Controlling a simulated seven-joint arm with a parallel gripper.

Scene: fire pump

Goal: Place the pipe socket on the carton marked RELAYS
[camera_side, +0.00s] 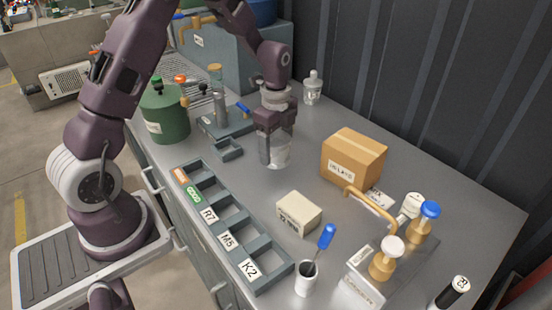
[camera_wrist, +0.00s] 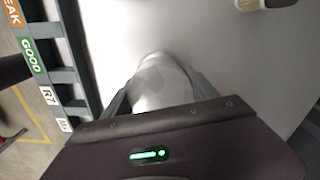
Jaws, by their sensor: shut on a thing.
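My gripper (camera_side: 274,140) is shut on a pale grey-white cylinder, which I take as the pipe socket (camera_side: 275,155). It is upright in the side view, close over the bench; I cannot tell whether it touches. In the wrist view the pipe socket (camera_wrist: 160,82) is between the fingers, its near end hidden by my gripper (camera_wrist: 158,95). A brown carton (camera_side: 353,158) stands to the right of my gripper; its label seems to read RELAYS, though it is blurred. A smaller cream box (camera_side: 298,213) stands in front, its label unreadable.
A slotted tray (camera_side: 232,220) with labels including R7, M5 and K2 runs along the front edge. A green canister (camera_side: 165,115) stands at left.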

